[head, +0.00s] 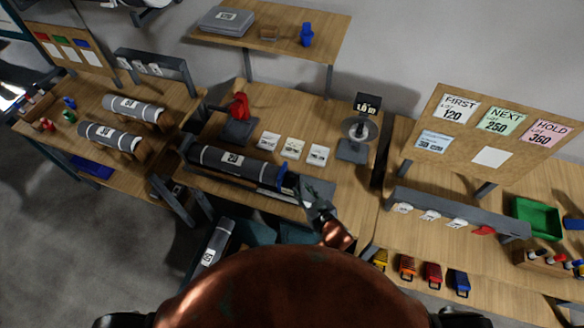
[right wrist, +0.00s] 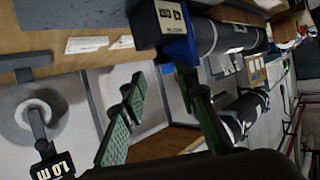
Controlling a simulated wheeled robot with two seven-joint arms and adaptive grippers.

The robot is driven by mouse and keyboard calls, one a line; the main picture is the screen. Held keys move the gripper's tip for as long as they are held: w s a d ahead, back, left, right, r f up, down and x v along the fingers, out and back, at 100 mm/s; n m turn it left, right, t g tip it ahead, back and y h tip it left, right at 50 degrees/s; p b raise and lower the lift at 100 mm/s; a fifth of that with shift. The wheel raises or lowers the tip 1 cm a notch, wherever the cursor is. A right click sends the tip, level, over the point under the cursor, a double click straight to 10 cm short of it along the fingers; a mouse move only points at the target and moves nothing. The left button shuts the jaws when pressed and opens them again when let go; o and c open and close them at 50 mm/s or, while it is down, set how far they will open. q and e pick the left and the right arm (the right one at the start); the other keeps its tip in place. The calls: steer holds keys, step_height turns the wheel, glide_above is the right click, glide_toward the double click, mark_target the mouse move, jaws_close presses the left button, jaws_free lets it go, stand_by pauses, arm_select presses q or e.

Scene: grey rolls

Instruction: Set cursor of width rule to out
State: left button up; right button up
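A grey roll marked 250 (head: 232,160) lies along the middle bench. A blue piece (head: 283,178), which looks like the cursor, sits at the roll's right end. In the right wrist view a blue block (right wrist: 180,48) with dark labelled faces is near the upper middle; I cannot read its setting. A pale strip (head: 275,194) in front of the roll may be the width rule; its marks are too small to read. My right gripper (head: 312,194) is just right of the blue piece. In the wrist view its green-padded fingers (right wrist: 160,90) are apart and empty, below the block. My left gripper is not in view.
Several white cards (head: 292,148) lie behind the roll. A red device (head: 239,106) stands at the back left.

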mark_target(292, 178)
steer(key=x, duration=0.6)
steer(key=shift+w+a+r, duration=0.15)
steer(key=shift+w+a, duration=0.35)
steer(key=shift+w, duration=0.1)
steer(key=shift+w+a+f, duration=0.1)
steer(key=shift+w+f, duration=0.05)
steer(key=shift+f, duration=0.05)
jaws_close()
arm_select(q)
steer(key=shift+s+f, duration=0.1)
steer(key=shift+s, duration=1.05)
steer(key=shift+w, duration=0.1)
